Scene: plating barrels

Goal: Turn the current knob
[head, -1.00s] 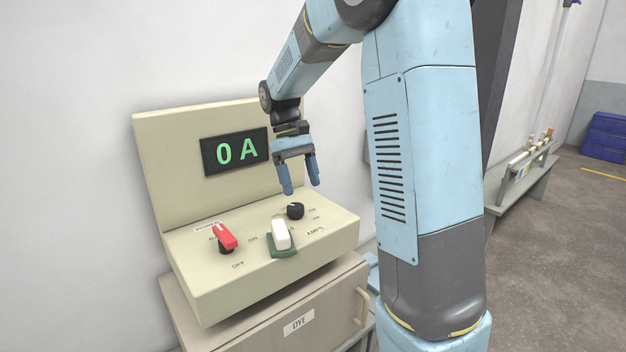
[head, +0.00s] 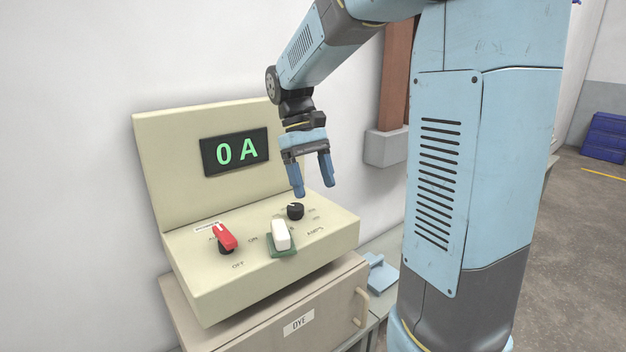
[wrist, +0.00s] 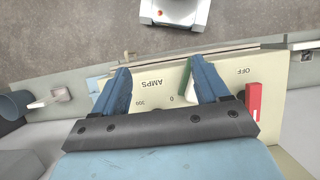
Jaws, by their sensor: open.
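The current knob (head: 295,211) is a small round black knob on the cream control panel (head: 215,290), beside the AMPS marking. The display (head: 236,152) on the upright back part reads 0 A. My gripper (head: 314,194) points down with its blue fingers apart and empty. In the head view it shows just above and slightly right of the knob, apparently not touching it. In the wrist view my gripper (wrist: 160,82) spans the AMPS lettering and the 0 and 300 scale marks; the knob cannot be made out there.
A red switch (head: 226,237) with ON and OFF marks sits on the panel's left. A white block on a green base (head: 281,236) stands just in front of the knob. A cabinet labelled DYE (head: 290,320) is below. The wall (head: 70,150) is close behind.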

